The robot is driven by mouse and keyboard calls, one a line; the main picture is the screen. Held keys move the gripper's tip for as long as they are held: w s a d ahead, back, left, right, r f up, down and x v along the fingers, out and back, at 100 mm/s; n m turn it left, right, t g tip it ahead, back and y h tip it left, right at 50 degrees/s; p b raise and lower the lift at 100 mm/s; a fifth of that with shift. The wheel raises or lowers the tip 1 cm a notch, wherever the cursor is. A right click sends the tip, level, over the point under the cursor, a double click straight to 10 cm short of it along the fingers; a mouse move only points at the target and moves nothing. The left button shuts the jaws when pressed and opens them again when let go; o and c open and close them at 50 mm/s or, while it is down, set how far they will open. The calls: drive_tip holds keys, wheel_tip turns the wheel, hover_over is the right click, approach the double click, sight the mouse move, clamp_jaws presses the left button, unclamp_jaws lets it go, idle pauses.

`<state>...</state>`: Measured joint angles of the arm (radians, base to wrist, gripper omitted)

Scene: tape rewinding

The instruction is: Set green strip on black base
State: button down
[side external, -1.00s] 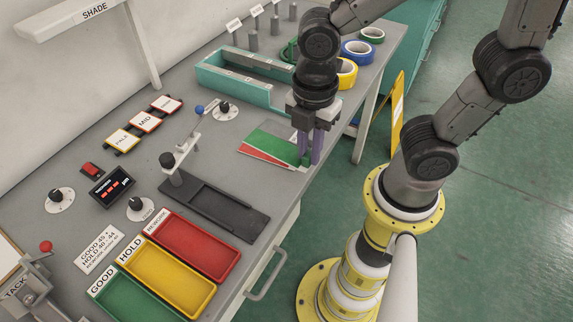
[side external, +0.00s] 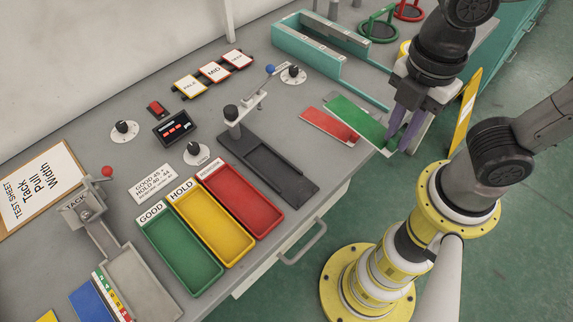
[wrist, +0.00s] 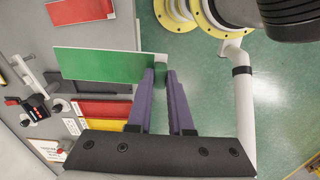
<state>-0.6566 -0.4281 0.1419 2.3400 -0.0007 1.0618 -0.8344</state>
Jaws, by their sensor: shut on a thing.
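The green strip (side external: 353,119) is a flat rectangle with a pale end, held by that end in my gripper (side external: 397,147). In the wrist view the strip (wrist: 100,65) reaches left from the purple fingers (wrist: 162,76), which are shut on its pale tip. It appears raised a little above the bench beside the red strip (side external: 325,124). The black base (side external: 268,165) is a long dark tray on the bench, left of the green strip and apart from it. No strip is visible on it.
A lever with a blue knob (side external: 270,69) and a black-knobbed post (side external: 232,116) stand by the base. Red (side external: 240,200), yellow (side external: 212,228) and green (side external: 180,253) bins lie left of it. A teal holder (side external: 315,45) is behind the strips.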

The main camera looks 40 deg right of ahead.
drive_tip(key=shift+s+a+f+n, duration=0.15)
drive_tip(key=shift+a+n, duration=0.35)
drive_tip(key=shift+a, duration=0.25)
drive_tip(key=w+a+f, duration=0.8)
drive_tip(key=w+f, duration=0.1)
drive_tip(key=shift+w+a, duration=0.3)
drive_tip(key=shift+a, duration=0.05)
drive_tip(key=shift+w+a+f, duration=0.2)
drive_tip(key=shift+w+f, duration=0.05)
drive_tip(key=shift+f, duration=0.15)
drive_tip(key=shift+a+f, duration=0.1)
drive_tip(key=shift+f, duration=1.5)
drive_tip(key=shift+f, duration=0.15)
drive_tip(key=c, duration=0.8)
unclamp_jaws()
